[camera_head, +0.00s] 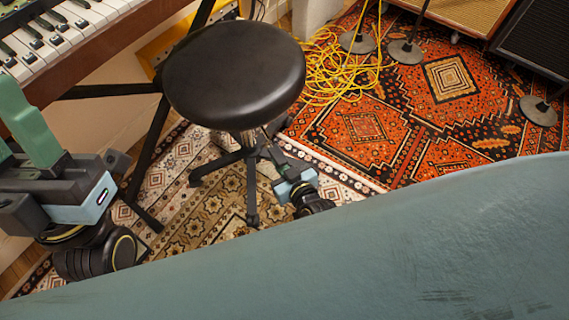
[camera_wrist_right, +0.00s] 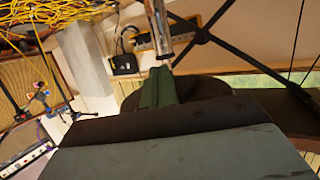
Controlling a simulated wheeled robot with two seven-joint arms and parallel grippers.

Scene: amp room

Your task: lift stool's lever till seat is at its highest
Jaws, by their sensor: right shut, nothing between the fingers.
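The stool has a round black seat (camera_head: 233,75) in the head view, standing on a dark base with several legs. In the right wrist view its chrome column (camera_wrist_right: 158,28) shows just beyond my fingertips. I cannot make out the lever in either view. My right gripper (camera_head: 272,153) is below the seat's near right edge, beside the column. In the right wrist view its green fingers (camera_wrist_right: 159,87) are together, with nothing seen between them. I cannot tell whether they touch the stool. My left gripper (camera_head: 18,128) is at the left, its green fingers apart, away from the stool.
A keyboard (camera_head: 60,35) on a dark stand is at upper left. Yellow cable (camera_head: 340,70) lies on the orange patterned rug (camera_head: 440,120) right of the stool. Microphone stand bases (camera_head: 406,52) and amplifiers (camera_head: 535,40) are at upper right. My teal body covers the bottom.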

